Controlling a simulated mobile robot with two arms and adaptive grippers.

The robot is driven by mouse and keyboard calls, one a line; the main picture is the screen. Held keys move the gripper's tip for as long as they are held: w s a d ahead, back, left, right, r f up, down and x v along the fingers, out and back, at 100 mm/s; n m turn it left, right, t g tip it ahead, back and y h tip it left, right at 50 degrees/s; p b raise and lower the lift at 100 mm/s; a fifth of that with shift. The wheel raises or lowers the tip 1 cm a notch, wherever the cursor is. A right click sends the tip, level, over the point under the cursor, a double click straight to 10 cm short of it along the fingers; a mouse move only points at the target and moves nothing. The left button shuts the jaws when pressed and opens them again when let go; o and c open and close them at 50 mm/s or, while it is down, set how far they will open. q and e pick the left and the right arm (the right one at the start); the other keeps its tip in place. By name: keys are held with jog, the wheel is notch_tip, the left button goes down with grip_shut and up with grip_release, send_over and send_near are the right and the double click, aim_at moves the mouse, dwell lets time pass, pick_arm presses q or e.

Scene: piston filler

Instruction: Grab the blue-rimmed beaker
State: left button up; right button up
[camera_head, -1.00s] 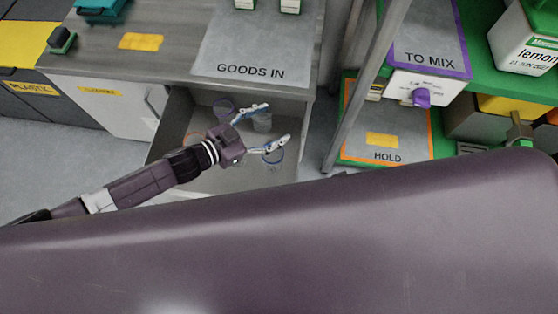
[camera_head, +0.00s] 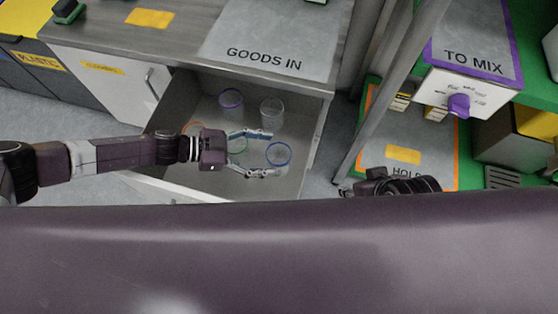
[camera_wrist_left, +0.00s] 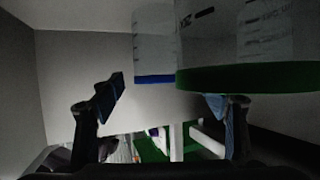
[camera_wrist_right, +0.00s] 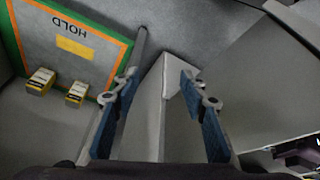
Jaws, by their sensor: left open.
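The blue-rimmed beaker (camera_head: 279,154) is clear and stands at the right front of the open drawer. In the left wrist view the blue-rimmed beaker (camera_wrist_left: 154,46) appears upside down, ahead and between the fingers. My left gripper (camera_head: 268,153) is open and empty over the drawer, its fingertips just short of the blue rim. It also shows in the left wrist view (camera_wrist_left: 168,103). The green-rimmed beaker (camera_head: 238,145) is beside it and overlaps a finger in the left wrist view. My right gripper (camera_wrist_right: 163,97) is open and empty, away from the drawer.
The drawer (camera_head: 315,135) also holds a purple-rimmed beaker (camera_head: 231,99), a pale-rimmed beaker (camera_head: 271,113) and an orange-rimmed beaker (camera_head: 192,128). The GOODS IN counter (camera_head: 285,35) overhangs behind. A metal post (camera_head: 385,100) and the HOLD mat (camera_head: 425,140) are at right.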

aim_at(279, 155)
pick_arm(q)
jog(key=x, duration=0.3)
jog(key=shift+s+d+f+b, duration=0.1)
jog(key=shift+d+b, duration=0.1)
jog(key=shift+b, duration=0.2)
jog(key=shift+d, duration=0.2)
jog(key=c, duration=1.3)
pick_arm(e)
jog(key=w+a+r+t, duration=0.2)
jog(key=w+t, duration=0.1)
jog(key=w, duration=0.3)
jog(key=shift+w+r+y, duration=0.25)
jog(key=shift+w+y, duration=0.05)
jog(key=shift+y, duration=0.1)
pick_arm(q)
jog(key=shift+o, duration=0.2)
